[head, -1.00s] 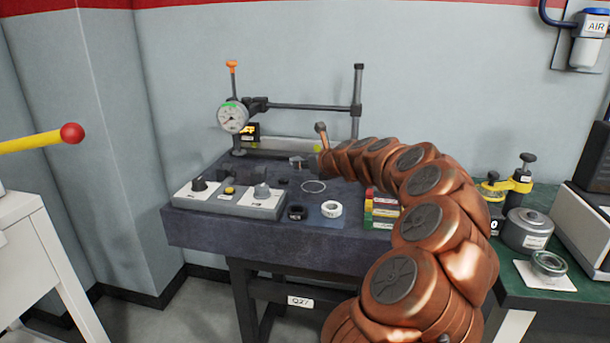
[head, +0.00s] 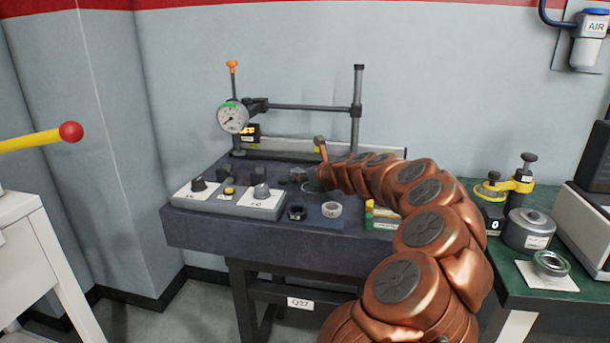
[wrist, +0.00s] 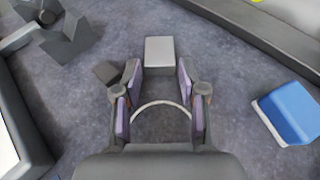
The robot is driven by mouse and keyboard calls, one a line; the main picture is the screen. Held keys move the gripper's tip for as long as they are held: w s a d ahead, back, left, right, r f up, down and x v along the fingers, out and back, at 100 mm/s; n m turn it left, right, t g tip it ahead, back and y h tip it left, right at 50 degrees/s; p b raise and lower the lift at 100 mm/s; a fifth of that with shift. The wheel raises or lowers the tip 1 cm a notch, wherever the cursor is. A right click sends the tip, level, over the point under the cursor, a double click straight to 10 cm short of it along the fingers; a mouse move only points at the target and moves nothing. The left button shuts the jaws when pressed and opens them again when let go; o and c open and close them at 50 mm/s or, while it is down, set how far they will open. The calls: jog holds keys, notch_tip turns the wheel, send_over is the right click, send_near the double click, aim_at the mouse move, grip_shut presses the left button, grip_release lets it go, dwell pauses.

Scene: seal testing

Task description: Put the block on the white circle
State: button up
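A small grey block with a pale top (wrist: 159,51) stands just beyond my fingertips in the wrist view, at the upper middle. My gripper (wrist: 158,76) is open, with its fingers apart and nothing held between them. The white circle (wrist: 160,104) is a thin ring on the dark surface, seen between and below the fingers; its near part is hidden by my gripper. In the head view my gripper (head: 300,175) is low over the dark granite table (head: 250,237), and I cannot make out the block or circle there.
A small dark cube (wrist: 106,73) lies left of the fingers. A blue block (wrist: 289,111) lies to the right. Dark V-shaped blocks (wrist: 68,38) lie upper left. A dial gauge stand (head: 233,118) rises behind.

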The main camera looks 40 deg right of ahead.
jog(key=shift+o, duration=1.2)
